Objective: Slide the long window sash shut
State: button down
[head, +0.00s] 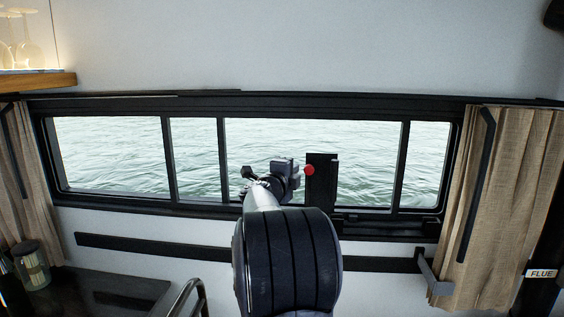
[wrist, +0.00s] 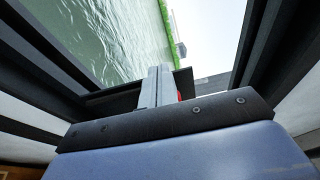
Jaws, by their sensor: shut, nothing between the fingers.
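The long window sash (head: 404,165) is dark-framed glass within the wide black window frame. Several upright bars divide the window, and I cannot tell exactly which ones belong to the sash. A black upright plate (head: 322,182) with a red knob (head: 309,170) stands in front of the glass, right of my wrist. My gripper (wrist: 153,86) is shut and empty in the wrist view, its grey fingers together, with a bit of red just right of them. I cannot tell whether they touch the plate or knob. In the head view my wrist hides the fingertips.
Beige curtains (head: 508,210) hang at both ends of the window. A black rail (head: 150,246) runs along the wall below, with a bracket (head: 433,274) at its right end.

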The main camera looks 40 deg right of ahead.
jog(key=b, duration=0.3)
send_near(355, 167)
jog(key=shift+w+d, duration=1.8)
jog(key=shift+s+d+b, duration=0.55)
jog(key=shift+s+d, duration=0.5)
jog(key=shift+s, duration=0.25)
jog(key=shift+w+a, duration=0.1)
jog(key=shift+w+a, duration=0.35)
jog(key=shift+w, duration=0.05)
